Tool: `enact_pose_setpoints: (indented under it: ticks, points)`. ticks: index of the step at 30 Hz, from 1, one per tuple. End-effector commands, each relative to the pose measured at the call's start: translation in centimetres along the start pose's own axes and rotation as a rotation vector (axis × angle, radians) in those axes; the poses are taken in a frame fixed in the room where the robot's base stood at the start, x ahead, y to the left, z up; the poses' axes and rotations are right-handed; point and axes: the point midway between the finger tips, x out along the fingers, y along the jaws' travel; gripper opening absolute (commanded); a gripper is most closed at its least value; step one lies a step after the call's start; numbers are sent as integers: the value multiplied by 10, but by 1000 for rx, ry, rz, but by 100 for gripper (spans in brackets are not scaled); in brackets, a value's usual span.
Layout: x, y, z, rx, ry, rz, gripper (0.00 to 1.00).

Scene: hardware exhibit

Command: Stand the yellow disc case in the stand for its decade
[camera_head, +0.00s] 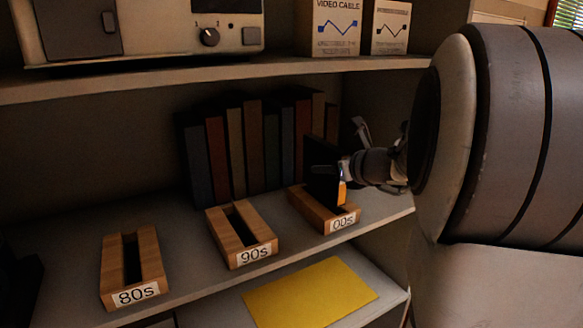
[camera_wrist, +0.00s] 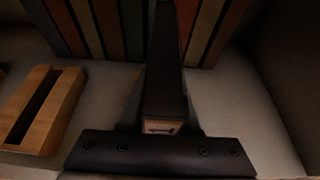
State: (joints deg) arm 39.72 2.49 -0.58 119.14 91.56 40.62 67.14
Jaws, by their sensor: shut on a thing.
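My gripper (camera_head: 345,172) reaches in from the right and is shut on a thin, dark upright case (camera_head: 321,172), with a small yellow-orange patch (camera_head: 342,192) low on its near edge. This looks like the yellow disc case, with its broad face in shadow. The case is upright at the wooden 00s stand (camera_head: 345,222); I cannot tell how deep its lower edge sits in the slot. In the wrist view, the case (camera_wrist: 166,65) is a dark upright strip ahead of the gripper. The 90s stand (camera_head: 240,235) and 80s stand (camera_head: 134,268) have empty slots.
Several dark books (camera_head: 245,145) stand behind the stands, close to the case. A side wall closes the shelf on the right. A yellow sheet (camera_head: 310,292) lies on the lower shelf. A machine (camera_head: 150,30) and boxes (camera_head: 335,28) sit on the shelf above.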

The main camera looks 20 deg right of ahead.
Motion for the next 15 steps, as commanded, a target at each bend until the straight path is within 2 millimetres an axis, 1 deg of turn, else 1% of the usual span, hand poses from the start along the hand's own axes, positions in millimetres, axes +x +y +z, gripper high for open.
enact_pose_setpoints:
  ticks: [8,15]
  points:
    - [0,0,1,0,-1,0,0]
    - [2,0,-4,-1,-1,0,0]
